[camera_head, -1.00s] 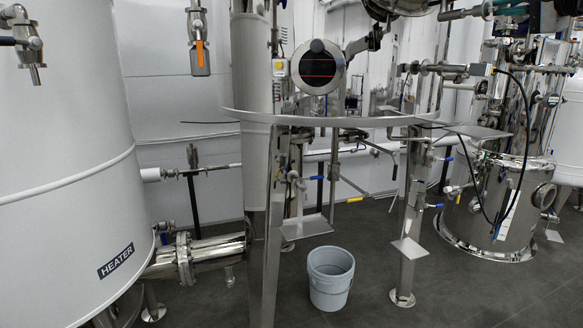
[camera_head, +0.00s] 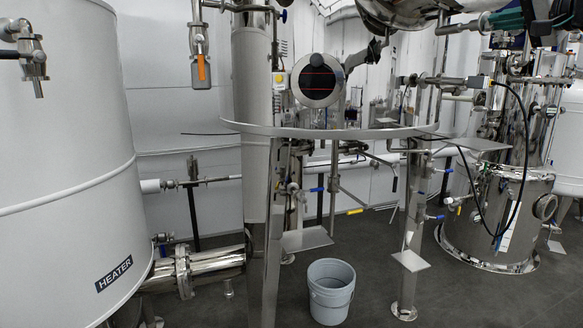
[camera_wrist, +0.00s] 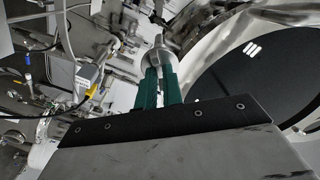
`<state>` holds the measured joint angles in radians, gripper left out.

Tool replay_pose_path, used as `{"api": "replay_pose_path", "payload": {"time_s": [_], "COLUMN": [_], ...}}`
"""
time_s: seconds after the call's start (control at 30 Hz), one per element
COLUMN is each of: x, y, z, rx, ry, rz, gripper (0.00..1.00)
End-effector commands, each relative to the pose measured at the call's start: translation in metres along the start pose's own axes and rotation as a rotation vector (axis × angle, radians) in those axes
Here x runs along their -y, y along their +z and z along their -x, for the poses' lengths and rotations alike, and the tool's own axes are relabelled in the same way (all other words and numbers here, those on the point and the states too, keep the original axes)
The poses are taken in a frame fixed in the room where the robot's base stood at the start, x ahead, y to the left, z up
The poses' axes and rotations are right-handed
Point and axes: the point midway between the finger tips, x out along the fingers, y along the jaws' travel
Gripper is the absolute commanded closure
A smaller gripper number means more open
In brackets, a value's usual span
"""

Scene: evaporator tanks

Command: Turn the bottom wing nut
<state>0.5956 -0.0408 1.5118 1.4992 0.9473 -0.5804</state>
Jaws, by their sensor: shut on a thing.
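In the wrist view my gripper (camera_wrist: 160,85) has two green fingers on a black mount. They are shut on a shiny metal piece, which I take to be the wing nut (camera_wrist: 157,58). It is beside the bright metal rim of a round dark window (camera_wrist: 255,85). The fingertips cover the lower part of the nut, so its wings are not clear. In the head view the nut cannot be made out. A teal piece (camera_head: 508,19) shows at the upper right there, and I cannot tell whether it is my gripper.
The white heater tank (camera_head: 65,170) fills the left of the head view. A grey bucket (camera_head: 331,292) stands on the dark floor. A curved metal rail (camera_head: 340,132) crosses the middle. A steel vessel (camera_head: 495,220) with a black cable stands at the right.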

Motion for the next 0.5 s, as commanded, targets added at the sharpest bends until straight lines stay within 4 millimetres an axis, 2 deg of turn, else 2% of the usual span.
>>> {"api": "replay_pose_path", "payload": {"time_s": [0.13, 0.33, 0.5], "x": [-0.0009, -0.0010, -0.0011], "y": [0.0005, 0.0005, 0.0006], "z": [0.0000, 0.0000, -0.0001], "rx": [0.001, 0.002, 0.002], "ry": [0.001, 0.001, 0.001], "rz": [0.015, 0.175, 0.190], "gripper": [1.00, 1.00, 1.00]}}
